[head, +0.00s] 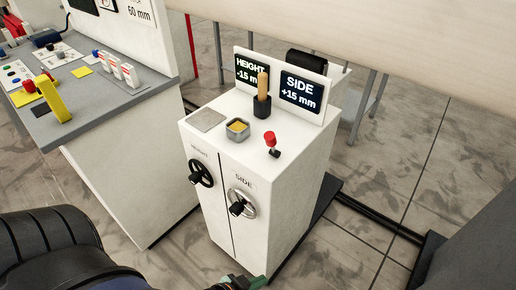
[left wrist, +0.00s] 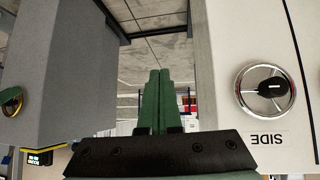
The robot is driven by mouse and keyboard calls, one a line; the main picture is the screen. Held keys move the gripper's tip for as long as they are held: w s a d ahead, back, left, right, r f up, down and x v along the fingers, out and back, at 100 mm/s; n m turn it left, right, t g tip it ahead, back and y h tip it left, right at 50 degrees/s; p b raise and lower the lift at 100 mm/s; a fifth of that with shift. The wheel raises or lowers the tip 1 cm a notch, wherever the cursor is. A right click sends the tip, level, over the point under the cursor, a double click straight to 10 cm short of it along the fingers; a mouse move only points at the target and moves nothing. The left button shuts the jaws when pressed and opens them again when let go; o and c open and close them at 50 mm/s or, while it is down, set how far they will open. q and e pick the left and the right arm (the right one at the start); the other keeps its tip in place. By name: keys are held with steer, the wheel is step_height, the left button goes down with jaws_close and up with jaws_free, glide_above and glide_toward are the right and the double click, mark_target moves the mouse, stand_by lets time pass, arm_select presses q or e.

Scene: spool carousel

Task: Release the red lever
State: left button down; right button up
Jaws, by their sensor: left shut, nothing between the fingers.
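The red lever (head: 271,142) stands on the top of the white cabinet (head: 222,148), near its right edge. It is a red knob on a short stem, tilted slightly, and nothing touches it. My left gripper (head: 256,281) shows at the bottom edge of the head view, low beside the cabinet's front and well below the lever. In the left wrist view its green fingers (left wrist: 158,100) are together and empty. The SIDE handwheel (left wrist: 265,88) is to their right there, apart from them. My right gripper is not in view.
The HEIGHT handwheel (head: 200,173) is on the front. A grey-topped bench (head: 112,100) stands left.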

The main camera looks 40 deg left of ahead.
mark_target(271, 144)
arm_select(q)
steer(key=w+a+r+m+t+y+b, duration=0.1)
steer(key=w+a+r+m+t+b, duration=0.3)
steer(key=a, duration=0.4)
steer(key=w+a+r+m+t+h+b, duration=0.1)
steer(key=a+r+m+t+h, duration=0.1)
steer(key=a+r+m+t, duration=0.2)
steer(key=w+a+r+m+t+h+b, duration=0.1)
steer(key=a+r+m+t, duration=0.3)
steer(key=r+m, duration=0.7)
steer(key=shift+w+a+r+m+h+b, duration=0.2)
steer(key=shift+w+a+m+h+b, duration=0.3)
steer(key=shift+a+h, duration=0.4)
steer(key=shift+a, duration=0.1)
steer(key=p+x, duration=0.2)
steer(key=x, duration=1.2)
steer(key=shift+f, duration=0.1)
